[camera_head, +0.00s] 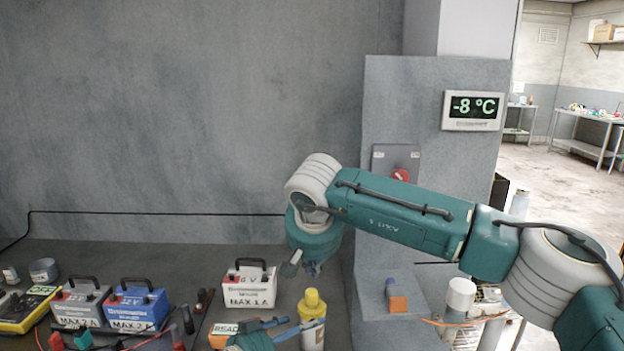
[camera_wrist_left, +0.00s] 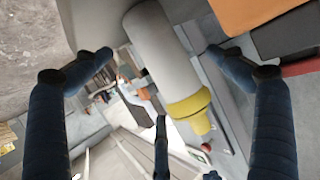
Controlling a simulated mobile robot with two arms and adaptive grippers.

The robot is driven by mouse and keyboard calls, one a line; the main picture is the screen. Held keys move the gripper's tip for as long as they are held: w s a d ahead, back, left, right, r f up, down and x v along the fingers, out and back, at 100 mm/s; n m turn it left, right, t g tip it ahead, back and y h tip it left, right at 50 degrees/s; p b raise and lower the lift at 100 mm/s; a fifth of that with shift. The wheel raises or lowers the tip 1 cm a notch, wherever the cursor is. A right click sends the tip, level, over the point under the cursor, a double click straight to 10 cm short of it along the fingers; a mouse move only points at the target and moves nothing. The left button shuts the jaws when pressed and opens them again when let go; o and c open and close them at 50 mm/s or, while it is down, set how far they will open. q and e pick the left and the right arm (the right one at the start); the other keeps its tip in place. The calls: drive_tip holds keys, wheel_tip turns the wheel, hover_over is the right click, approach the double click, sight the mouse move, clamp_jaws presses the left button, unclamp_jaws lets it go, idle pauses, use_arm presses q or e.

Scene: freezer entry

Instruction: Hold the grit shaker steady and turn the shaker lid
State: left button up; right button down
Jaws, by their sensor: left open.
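The grit shaker (camera_head: 313,335) stands upright at the table's front, a pale bottle with a yellow shaker lid (camera_head: 312,303). In the left wrist view its pale body (camera_wrist_left: 165,55) and yellow lid (camera_wrist_left: 190,106) show between the fingers of my left gripper (camera_wrist_left: 158,58). These fingers are open, with gaps on both sides of the bottle. In the head view my left gripper (camera_head: 284,331) is beside the shaker, partly cut off by the bottom edge. My right gripper (camera_head: 302,266) hangs above and behind the lid, apart from it; its finger opening is unclear.
A white battery (camera_head: 249,287) stands left of the shaker, with an orange box (camera_head: 226,335) in front. Blue (camera_head: 138,306) and grey batteries (camera_head: 80,305) and a yellow meter (camera_head: 27,310) are farther left.

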use_arm(q)
drive_tip(key=shift+p+v, duration=0.3)
drive_tip(key=shift+v, duration=0.65)
drive_tip(key=shift+w+a, duration=0.1)
drive_tip(key=shift+a, duration=0.05)
drive_tip(key=v, duration=1.2)
drive_tip(key=shift+f, duration=0.1)
